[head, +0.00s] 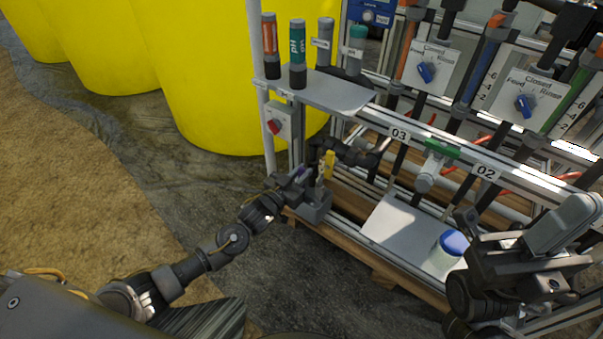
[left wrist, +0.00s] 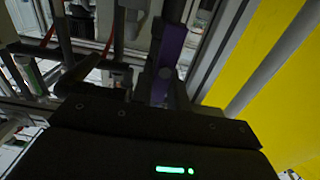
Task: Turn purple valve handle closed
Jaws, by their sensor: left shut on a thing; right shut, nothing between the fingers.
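The purple valve handle (left wrist: 171,52) shows in the left wrist view as a purple bar running down to my left gripper (left wrist: 160,88). In the head view only a small purple patch (head: 304,172) of it shows, beside my left gripper (head: 298,182) at the left end of the skid. My left gripper is shut on the handle; its fingers hide part of it. The handle's exact angle to its pipe is hard to tell. My right gripper (head: 566,222) is shut and empty at the lower right, away from the purple handle.
A yellow part (head: 329,163) stands just right of my left gripper. A green valve handle (head: 442,149) sits between labels 03 and 02. A blue-capped jar (head: 447,252) stands on the lower shelf (head: 398,222). Large yellow tanks (head: 210,70) stand behind; open ground lies left.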

